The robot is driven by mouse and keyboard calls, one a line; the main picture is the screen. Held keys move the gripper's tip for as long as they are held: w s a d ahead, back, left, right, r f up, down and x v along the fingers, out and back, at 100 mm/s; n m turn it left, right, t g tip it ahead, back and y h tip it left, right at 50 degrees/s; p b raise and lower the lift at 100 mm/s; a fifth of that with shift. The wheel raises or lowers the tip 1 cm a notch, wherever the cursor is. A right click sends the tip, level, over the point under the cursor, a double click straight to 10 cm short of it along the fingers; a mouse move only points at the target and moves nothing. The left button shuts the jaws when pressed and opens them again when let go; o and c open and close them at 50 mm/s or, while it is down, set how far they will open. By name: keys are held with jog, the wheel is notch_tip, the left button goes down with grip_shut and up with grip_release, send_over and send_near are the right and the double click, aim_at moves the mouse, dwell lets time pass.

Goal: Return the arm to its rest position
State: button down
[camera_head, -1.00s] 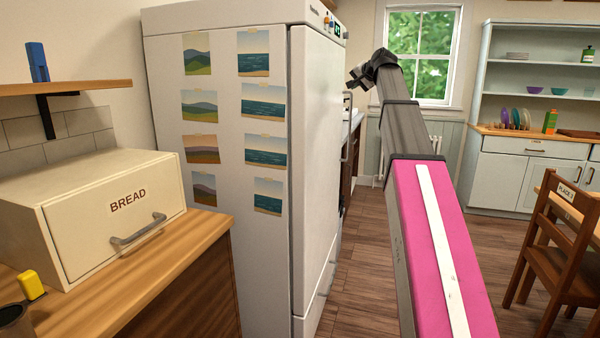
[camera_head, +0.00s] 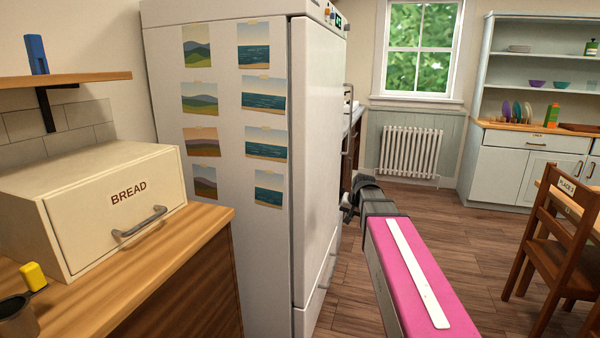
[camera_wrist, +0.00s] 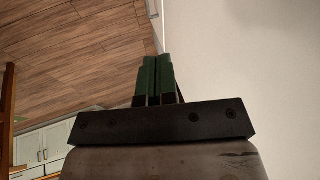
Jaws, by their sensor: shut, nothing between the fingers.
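My arm reaches forward and low in the head view, with its pink link (camera_head: 395,285) nearest. Its dark far end, with my gripper (camera_head: 347,213), is beside the lower front of the white fridge (camera_head: 322,150). In the wrist view, the two green fingers of my gripper (camera_wrist: 157,72) lie together, shut and empty. A pale, flat surface, seemingly the fridge, fills the right of the wrist view close by. I cannot tell the exact gap between them.
A counter (camera_head: 185,250) with a bread box (camera_head: 90,220) stands at left. A wooden chair (camera_head: 550,235) is at right, a dresser (camera_head: 525,165) and a radiator (camera_head: 410,152) at the back. Wooden floor (camera_head: 465,235) is clear between them.

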jog(key=s+f+n+g+h, duration=0.2)
jog(key=s+f+g, duration=0.2)
jog(key=s+f, duration=1.4)
jog(key=s, duration=0.4)
jog(key=shift+f+n, duration=0.3)
jog(key=shift+f, duration=0.1)
